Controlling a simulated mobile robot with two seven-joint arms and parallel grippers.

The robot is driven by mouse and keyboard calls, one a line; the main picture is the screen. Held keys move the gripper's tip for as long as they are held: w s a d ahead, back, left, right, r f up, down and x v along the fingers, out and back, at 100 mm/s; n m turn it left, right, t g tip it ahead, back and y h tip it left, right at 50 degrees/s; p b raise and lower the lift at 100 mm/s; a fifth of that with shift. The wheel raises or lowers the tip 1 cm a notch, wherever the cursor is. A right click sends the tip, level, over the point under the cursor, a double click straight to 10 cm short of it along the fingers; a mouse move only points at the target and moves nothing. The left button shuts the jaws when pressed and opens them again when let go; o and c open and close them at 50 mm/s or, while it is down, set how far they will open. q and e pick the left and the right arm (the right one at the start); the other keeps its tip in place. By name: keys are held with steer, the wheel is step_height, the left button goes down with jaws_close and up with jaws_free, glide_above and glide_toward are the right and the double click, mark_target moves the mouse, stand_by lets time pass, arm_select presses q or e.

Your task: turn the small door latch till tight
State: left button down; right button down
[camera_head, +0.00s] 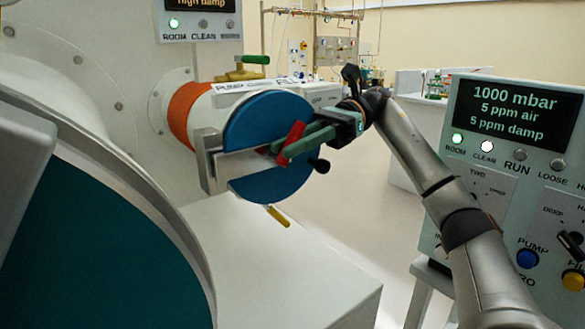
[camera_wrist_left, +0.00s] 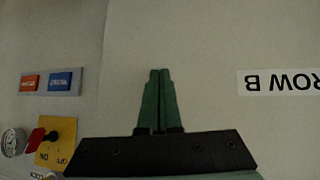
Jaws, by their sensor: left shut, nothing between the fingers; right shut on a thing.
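The small door is a round blue disc (camera_head: 258,112) on the end of the white antechamber tube, and it appears closed against it. A grey metal bar (camera_head: 230,163) crosses its face. The red latch handle (camera_head: 294,136) stands tilted near the middle of the door. My right gripper (camera_head: 282,151) reaches in from the right with green fingers shut on the red latch; the fingers hide part of it. A black knob (camera_head: 320,166) sits at the door's right edge. My left gripper (camera_wrist_left: 160,74) is shut and empty in the left wrist view, in front of a plain pale surface.
A white bench top (camera_head: 290,270) lies below. A control panel (camera_head: 515,120) stands at right, reading 1000 mbar. A yellow plate with a red handle (camera_wrist_left: 55,142) shows in the wrist view.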

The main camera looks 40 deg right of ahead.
steer(key=shift+f+y+b, duration=0.15)
steer(key=shift+y+b, duration=0.85)
steer(key=shift+b, duration=0.3)
steer(key=shift+r, duration=0.2)
steer(key=c, duration=1)
jaws_free()
steer(key=shift+c, duration=0.2)
steer(key=shift+f, duration=0.1)
